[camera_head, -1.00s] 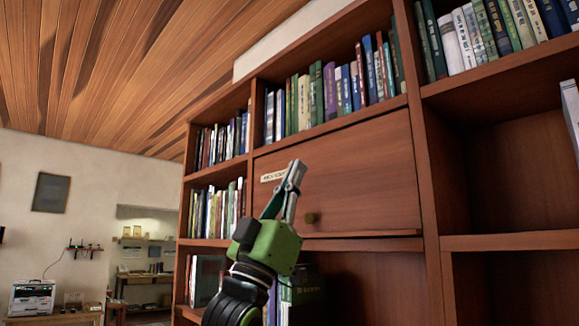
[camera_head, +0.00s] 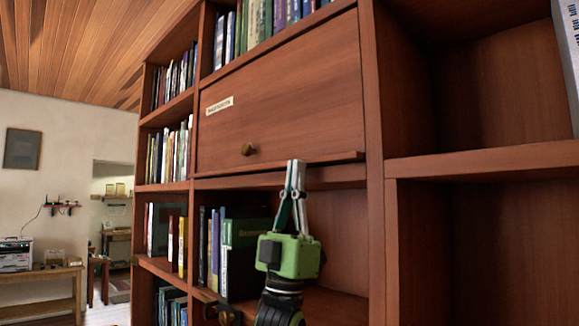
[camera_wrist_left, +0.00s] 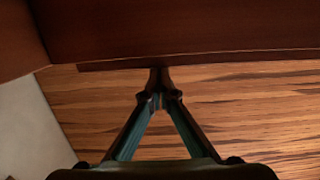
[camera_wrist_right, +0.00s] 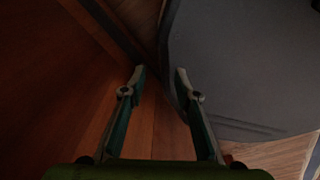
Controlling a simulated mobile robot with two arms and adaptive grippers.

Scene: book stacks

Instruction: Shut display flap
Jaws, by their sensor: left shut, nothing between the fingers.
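The display flap (camera_head: 290,100) is a reddish-brown wooden panel in the bookcase, with a small pale label (camera_head: 220,105) and a dark brass knob (camera_head: 249,149). It covers its compartment in the head view; I cannot tell whether its lower edge is fully flush. My left gripper (camera_head: 296,162) is shut and empty, pointing up, its tips at the lower edge of the flap in the picture. In the left wrist view its joined tips (camera_wrist_left: 160,74) lie near a dark wooden edge; contact is unclear. My right gripper (camera_wrist_right: 160,76) is open and empty beside a dark grey surface.
Books stand on the shelf above the flap (camera_head: 262,25) and in the compartment below it (camera_head: 240,245). An upright (camera_head: 372,150) divides these from empty compartments on the right (camera_head: 470,85). A table with a device (camera_head: 15,255) stands far left.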

